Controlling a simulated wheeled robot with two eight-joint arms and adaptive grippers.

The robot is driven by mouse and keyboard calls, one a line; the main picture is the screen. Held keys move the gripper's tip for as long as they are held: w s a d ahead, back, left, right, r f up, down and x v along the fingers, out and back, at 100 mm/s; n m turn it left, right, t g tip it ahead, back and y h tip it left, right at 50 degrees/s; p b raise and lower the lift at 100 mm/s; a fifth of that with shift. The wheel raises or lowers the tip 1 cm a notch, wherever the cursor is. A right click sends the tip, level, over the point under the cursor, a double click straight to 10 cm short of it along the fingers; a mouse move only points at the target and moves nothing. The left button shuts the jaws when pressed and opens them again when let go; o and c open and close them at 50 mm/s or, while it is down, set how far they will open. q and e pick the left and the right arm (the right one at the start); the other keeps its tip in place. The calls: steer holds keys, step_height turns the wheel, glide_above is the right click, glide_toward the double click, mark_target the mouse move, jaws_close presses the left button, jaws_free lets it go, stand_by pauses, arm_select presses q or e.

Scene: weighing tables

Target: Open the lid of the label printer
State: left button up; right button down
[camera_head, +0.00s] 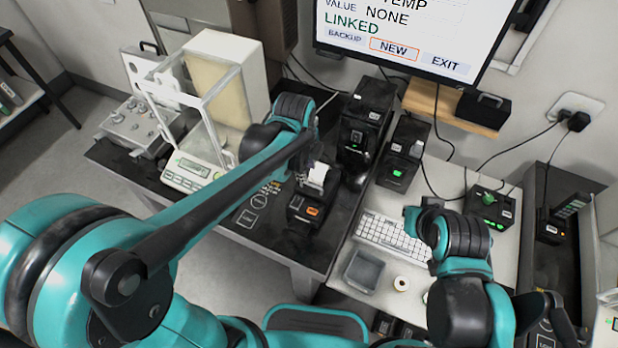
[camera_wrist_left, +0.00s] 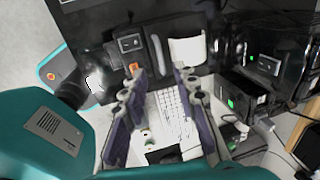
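The label printer (camera_head: 304,211) is a small black box with an orange button, on the dark table in the middle of the head view. A white label roll (camera_head: 318,175) shows at its back. In the left wrist view the printer (camera_wrist_left: 135,50) is at the top, with the white roll (camera_wrist_left: 187,50) to its right. How far its lid is raised is unclear. My left gripper (camera_head: 303,172) is beside the printer's rear, partly hidden by my arm. In the left wrist view its fingers (camera_wrist_left: 160,88) are apart with nothing between them. My right gripper cannot be made out clearly.
A glass-sided balance (camera_head: 190,172) stands left of the printer. Black devices (camera_head: 364,125) stand behind and to its right. A white keyboard (camera_head: 385,234), a grey tray (camera_head: 363,270) and a tape roll (camera_head: 401,283) lie on the lighter table. A screen (camera_head: 415,35) hangs above.

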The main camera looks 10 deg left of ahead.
arm_select(q)
steer(key=b, duration=0.3)
glide_above(309, 191)
step_height(309, 191, down, 8)
steer(key=shift+r, duration=0.2)
jaws_close()
